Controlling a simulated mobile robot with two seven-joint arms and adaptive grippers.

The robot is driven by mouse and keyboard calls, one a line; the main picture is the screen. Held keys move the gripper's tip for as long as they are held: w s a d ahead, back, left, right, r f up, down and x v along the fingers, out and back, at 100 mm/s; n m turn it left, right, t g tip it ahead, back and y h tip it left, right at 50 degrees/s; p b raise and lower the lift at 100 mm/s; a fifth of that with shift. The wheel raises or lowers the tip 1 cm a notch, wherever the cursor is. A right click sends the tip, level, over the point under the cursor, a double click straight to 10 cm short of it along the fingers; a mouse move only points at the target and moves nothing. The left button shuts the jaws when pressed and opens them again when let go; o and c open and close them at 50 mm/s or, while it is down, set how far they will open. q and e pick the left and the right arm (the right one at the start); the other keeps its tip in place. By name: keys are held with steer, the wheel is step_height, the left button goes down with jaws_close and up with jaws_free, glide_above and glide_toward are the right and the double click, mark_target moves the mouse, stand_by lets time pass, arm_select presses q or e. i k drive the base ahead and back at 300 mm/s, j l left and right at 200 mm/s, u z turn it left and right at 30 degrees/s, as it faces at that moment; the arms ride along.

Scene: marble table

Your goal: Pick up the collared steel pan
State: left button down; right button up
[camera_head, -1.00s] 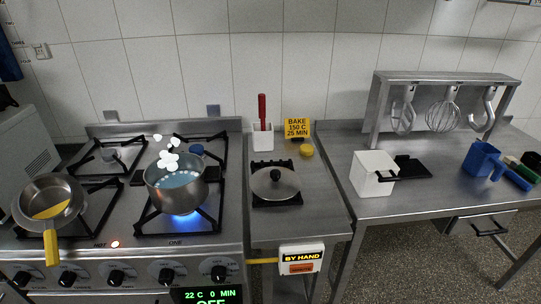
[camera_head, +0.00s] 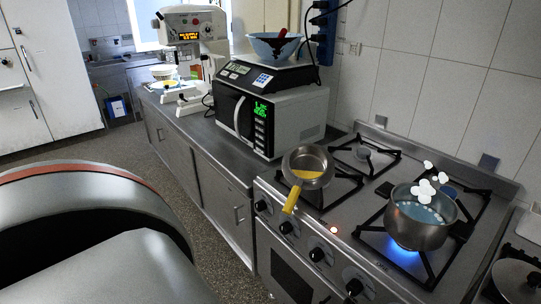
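A steel pan (camera_head: 307,166) with a yellow handle (camera_head: 292,198) stands on the stove's front left burner grate. A yellow patch shows inside it, and the handle points toward the stove's front edge. This looks like the pan of the task, though I cannot make out a collar for certain. A steel pot (camera_head: 420,220) of bubbling water stands on a lit blue flame to its right. A large part of my own arm fills the lower left of the view. Neither of my grippers is in view.
A microwave (camera_head: 300,125) with a scale and a blue bowl (camera_head: 273,46) on top stands left of the stove. A stand mixer (camera_head: 192,40) is farther back. A lidded pan (camera_head: 516,280) is cut off at lower right. The floor (camera_head: 200,165) before the counter is clear.

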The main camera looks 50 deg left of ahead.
mark_target(308, 167)
steer(key=u, duration=0.8)
